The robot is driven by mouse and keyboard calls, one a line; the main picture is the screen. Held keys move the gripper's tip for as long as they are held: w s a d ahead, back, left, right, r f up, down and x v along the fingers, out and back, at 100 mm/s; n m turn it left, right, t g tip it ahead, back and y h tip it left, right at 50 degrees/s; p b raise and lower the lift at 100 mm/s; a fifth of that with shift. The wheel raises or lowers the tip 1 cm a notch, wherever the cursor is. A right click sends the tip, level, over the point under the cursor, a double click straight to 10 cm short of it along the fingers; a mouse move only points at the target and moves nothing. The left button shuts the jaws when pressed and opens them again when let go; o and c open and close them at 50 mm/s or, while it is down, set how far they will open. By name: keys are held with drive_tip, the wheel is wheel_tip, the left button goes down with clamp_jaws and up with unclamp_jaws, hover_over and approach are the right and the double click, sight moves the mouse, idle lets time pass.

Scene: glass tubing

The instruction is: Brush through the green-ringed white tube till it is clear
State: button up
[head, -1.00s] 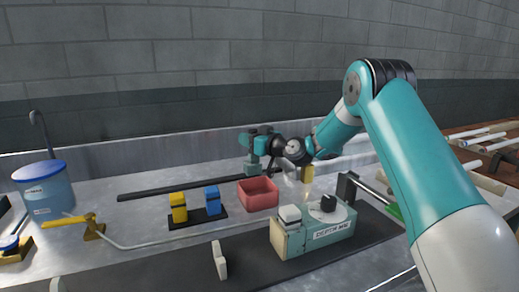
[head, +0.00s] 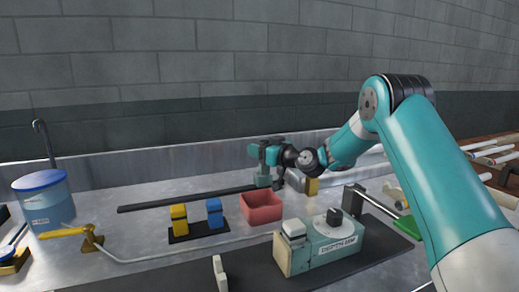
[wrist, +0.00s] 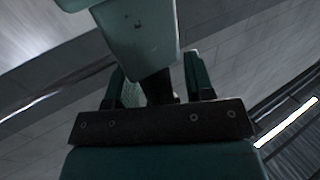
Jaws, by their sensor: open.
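My gripper (head: 265,178) is in the middle of the head view, at the end of my teal arm. It is held over the metal bench, behind the red tray, with nothing clearly held. In the wrist view its dark and teal parts (wrist: 158,95) fill the middle, with the two sides apart. Several white tubes (head: 490,150) lie on a brown rack at the far right. A bright white tube (wrist: 285,122) also shows at the right of the wrist view. I cannot tell which tube has a green ring. No brush can be made out for certain.
A red tray (head: 261,208) stands by yellow and blue blocks (head: 214,213) on a black base. A teal boxed device (head: 320,248) stands in front on a dark mat. A blue-lidded container (head: 45,205) and a yellow fixture (head: 88,238) are at left. A wall closes the back.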

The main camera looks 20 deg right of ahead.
drive_tip(key=b+v, duration=0.2)
drive_tip(key=v, duration=0.5)
drive_tip(key=shift+s, duration=0.15)
drive_tip(key=shift+d, duration=0.15)
